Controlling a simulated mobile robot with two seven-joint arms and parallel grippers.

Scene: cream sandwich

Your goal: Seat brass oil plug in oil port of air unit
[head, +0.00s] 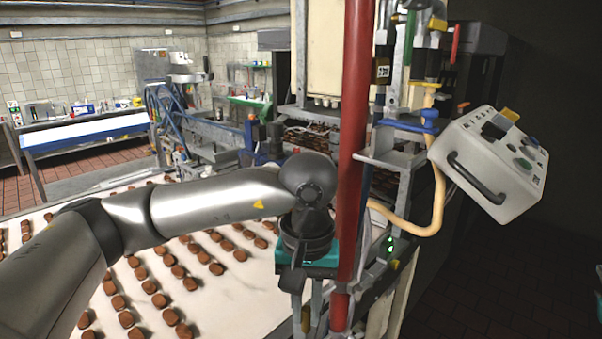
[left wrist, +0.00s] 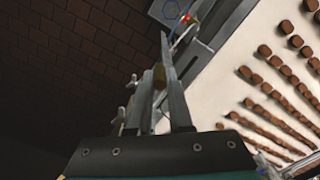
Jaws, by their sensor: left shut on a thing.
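My left gripper (head: 307,320) hangs low beside the red post, fingers pointing down. It is shut on a small brass-coloured piece, seemingly the brass oil plug (head: 306,317). In the left wrist view the plug (left wrist: 159,76) shows as a small dull-gold shape between the two long fingers (left wrist: 162,75). The plug is dark and partly hidden by the fingers. I cannot clearly make out the air unit or its oil port. Fittings with a black labelled body (head: 383,66) stand behind the post, well above the gripper. My right gripper is not in view.
The red post (head: 352,150) stands close to my left wrist. A white conveyor belt (head: 235,287) carries rows of brown sweets. A grey control box (head: 490,165) and a yellow hose (head: 437,195) are at right. Dark tiled floor (left wrist: 65,70) lies left in the wrist view.

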